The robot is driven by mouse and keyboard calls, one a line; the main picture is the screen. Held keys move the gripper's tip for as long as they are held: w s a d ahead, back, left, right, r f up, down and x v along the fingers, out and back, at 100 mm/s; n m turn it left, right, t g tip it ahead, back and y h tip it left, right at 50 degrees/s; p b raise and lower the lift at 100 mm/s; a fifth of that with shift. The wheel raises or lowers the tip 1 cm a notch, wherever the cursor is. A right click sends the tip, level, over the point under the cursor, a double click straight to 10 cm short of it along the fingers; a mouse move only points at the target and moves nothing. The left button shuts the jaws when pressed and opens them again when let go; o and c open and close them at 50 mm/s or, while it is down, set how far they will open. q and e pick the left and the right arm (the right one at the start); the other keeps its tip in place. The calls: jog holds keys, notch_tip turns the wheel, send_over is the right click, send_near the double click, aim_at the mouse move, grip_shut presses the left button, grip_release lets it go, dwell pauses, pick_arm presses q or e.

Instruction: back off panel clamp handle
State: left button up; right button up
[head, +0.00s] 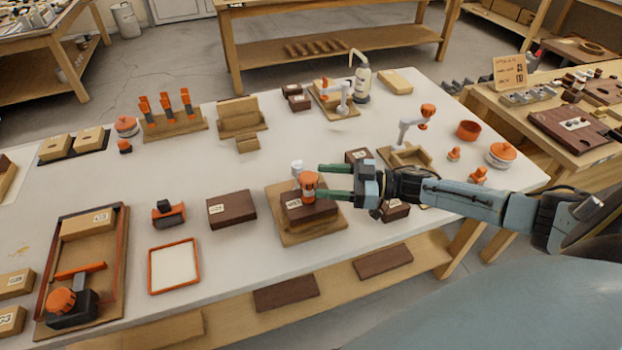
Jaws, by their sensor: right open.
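An orange handle (309,182) stands upright over a dark brown block (310,207) on a square wooden board (283,228) near the middle of the bench. A small white-topped part (297,167) shows just behind the handle. My right gripper (322,181) reaches in from the right and is open. Its two green fingers point left, one on the far side and one on the near side, with their tips at the handle's right edge. I cannot tell whether they touch it. My left gripper is not in view.
An orange-rimmed tray (174,266) lies at the front. A wooden tray (122,262) holds another orange-handled clamp (72,303).

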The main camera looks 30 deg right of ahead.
jog(key=v, duration=0.8)
jog(key=shift+s, duration=0.15)
jog(key=shift+d, duration=0.1)
